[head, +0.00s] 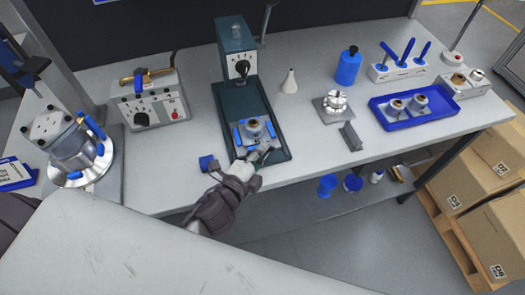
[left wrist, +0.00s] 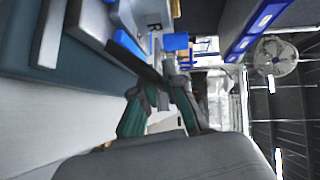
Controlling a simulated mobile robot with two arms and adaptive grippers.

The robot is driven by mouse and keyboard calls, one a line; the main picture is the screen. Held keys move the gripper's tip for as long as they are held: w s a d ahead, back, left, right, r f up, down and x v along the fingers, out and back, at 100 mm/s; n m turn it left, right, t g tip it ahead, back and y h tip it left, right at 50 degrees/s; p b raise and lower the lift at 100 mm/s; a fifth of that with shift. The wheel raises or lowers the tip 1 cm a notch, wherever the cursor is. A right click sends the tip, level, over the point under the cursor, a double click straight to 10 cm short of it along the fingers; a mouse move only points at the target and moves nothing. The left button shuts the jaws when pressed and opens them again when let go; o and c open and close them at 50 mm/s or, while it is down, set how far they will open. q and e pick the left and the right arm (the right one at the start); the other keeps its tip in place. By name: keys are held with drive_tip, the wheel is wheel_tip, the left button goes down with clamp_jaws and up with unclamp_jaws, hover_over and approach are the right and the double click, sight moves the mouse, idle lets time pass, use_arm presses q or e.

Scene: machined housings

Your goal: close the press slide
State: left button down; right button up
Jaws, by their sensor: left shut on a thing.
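The dark green press (head: 237,50) stands in the middle of the bench, its head at the back of a long base plate (head: 232,100). The press slide (head: 240,133), with blue sides, sits near the front of that plate, away from the press head. In the left wrist view, the teal-padded fingers (left wrist: 160,98) reach toward the blue and grey slide parts. My right gripper is not in view.
A control box (head: 148,103) and a large flanged housing (head: 78,150) stand to the left. A small blue block (head: 208,163) lies beside my wrist. A white cone (head: 289,82), a chuck fixture (head: 335,104) and a blue tray (head: 437,115) with housings are to the right.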

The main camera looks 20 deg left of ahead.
sight(246, 112)
use_arm(q)
drive_tip(key=w+a, duration=0.2)
drive_tip(key=w, duration=0.2)
drive_tip(key=w+a+p, duration=0.1)
drive_tip(key=w+a, duration=0.2)
drive_tip(key=w, duration=0.1)
drive_tip(key=w+a, duration=0.3)
drive_tip(key=w, duration=0.1)
drive_tip(key=shift+w+a+p, duration=0.15)
drive_tip(key=shift+a+p, duration=0.05)
drive_tip(key=shift+p, duration=0.15)
drive_tip(key=shift+r, duration=0.1)
drive_tip(key=shift+a, duration=0.1)
drive_tip(key=c, duration=1.5)
unclamp_jaws()
drive_tip(key=shift+w, duration=0.1)
drive_tip(key=shift+o, duration=1.4)
drive_tip(key=shift+w, duration=0.1)
drive_tip(key=shift+s, duration=0.65)
drive_tip(key=v, duration=1)
drive_tip(key=shift+s+a+r, duration=0.1)
drive_tip(key=shift+s+a, duration=0.05)
drive_tip(key=shift+s, duration=0.2)
